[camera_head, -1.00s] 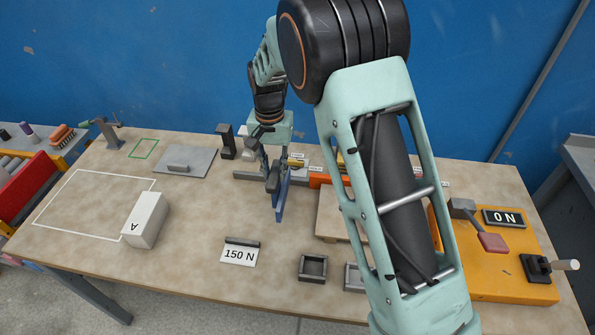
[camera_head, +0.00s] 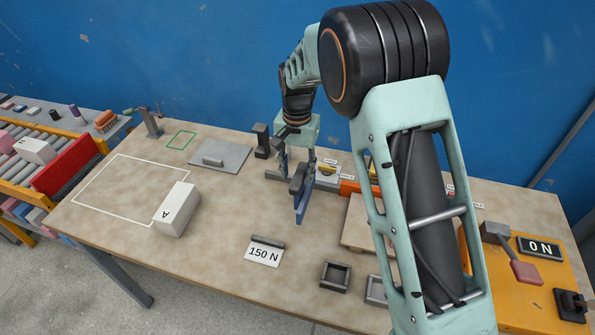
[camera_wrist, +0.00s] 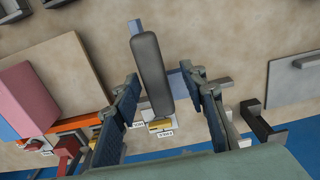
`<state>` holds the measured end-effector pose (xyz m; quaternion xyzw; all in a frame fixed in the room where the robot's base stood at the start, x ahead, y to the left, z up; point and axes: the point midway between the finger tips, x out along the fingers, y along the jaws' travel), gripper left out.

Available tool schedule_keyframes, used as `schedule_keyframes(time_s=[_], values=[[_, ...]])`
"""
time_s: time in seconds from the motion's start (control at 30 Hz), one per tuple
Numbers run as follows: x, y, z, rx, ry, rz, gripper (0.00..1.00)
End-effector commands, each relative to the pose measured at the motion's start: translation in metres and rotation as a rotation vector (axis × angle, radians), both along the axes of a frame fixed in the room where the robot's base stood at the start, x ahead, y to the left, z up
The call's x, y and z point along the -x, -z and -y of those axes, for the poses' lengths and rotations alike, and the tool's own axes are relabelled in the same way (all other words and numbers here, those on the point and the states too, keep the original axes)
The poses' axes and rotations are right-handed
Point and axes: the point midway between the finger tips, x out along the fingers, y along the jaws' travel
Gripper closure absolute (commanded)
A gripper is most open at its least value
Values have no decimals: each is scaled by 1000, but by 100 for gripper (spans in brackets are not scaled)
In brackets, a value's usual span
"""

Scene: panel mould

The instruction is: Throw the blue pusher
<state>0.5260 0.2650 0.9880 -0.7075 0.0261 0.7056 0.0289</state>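The blue pusher (camera_head: 303,205) shows in the head view as a narrow upright blue plate at the middle of the bench, below my gripper (camera_head: 300,165). A dark grey rounded bar (camera_wrist: 150,72) stands between my fingers in the wrist view; it appears to be the pusher's handle. My gripper (camera_wrist: 163,82) is open, with one blue-padded finger on each side of the bar. The bar lies closer to the left finger, and a gap shows on the right. A bluish patch (camera_wrist: 178,84) shows behind the bar. Contact with the left finger is unclear.
A grey plate (camera_head: 219,156) lies at back left. My arm hides part of the bench.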

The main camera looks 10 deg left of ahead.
Motion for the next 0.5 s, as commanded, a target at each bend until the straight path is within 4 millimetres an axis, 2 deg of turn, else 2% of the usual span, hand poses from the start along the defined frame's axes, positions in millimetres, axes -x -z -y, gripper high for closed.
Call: schedule_keyframes(time_s=[0.13,0.23,0.5], values=[[0,-2,1,2,0,-1,61],[0,-11,1,1,0,0,61],[-1,-67,0,-1,-1,4,61]])
